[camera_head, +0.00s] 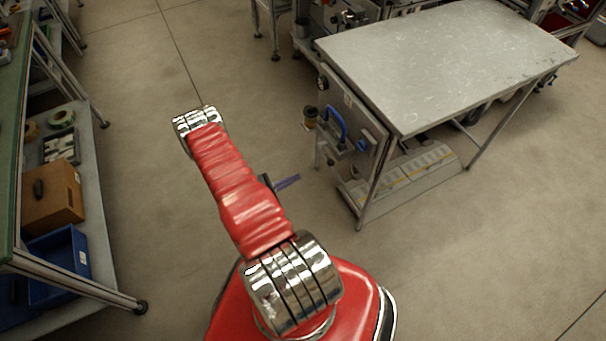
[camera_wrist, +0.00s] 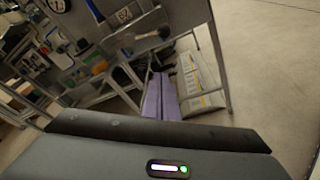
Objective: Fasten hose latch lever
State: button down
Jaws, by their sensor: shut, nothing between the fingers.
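A blue curved hose (camera_head: 336,123) shows on a small grey stand or fixture at the left end of the metal table. A small blue part (camera_head: 362,146) sits on the panel beside it. I cannot tell for sure which part is the latch lever. My gripper (camera_head: 298,178) has purple fingers and is left of the fixture, apart from it. In the wrist view the purple fingers (camera_wrist: 161,97) lie together, shut and empty. The table's end with its fixture (camera_wrist: 128,52) is beyond them, small and hard to make out.
The grey metal table (camera_head: 450,60) stands at the upper right, with pale boxes (camera_head: 425,165) on its lower shelf. A shelf unit at the left holds a brown carton (camera_head: 53,198) and a blue bin (camera_head: 62,262). The floor between is free.

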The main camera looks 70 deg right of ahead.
aim_at(327, 156)
jog(key=s+d+r, duration=0.1)
jog(key=s+d, duration=0.6)
jog(key=shift+s+d, duration=0.35)
dwell(0.4)
jog(key=shift+w+r, duration=0.15)
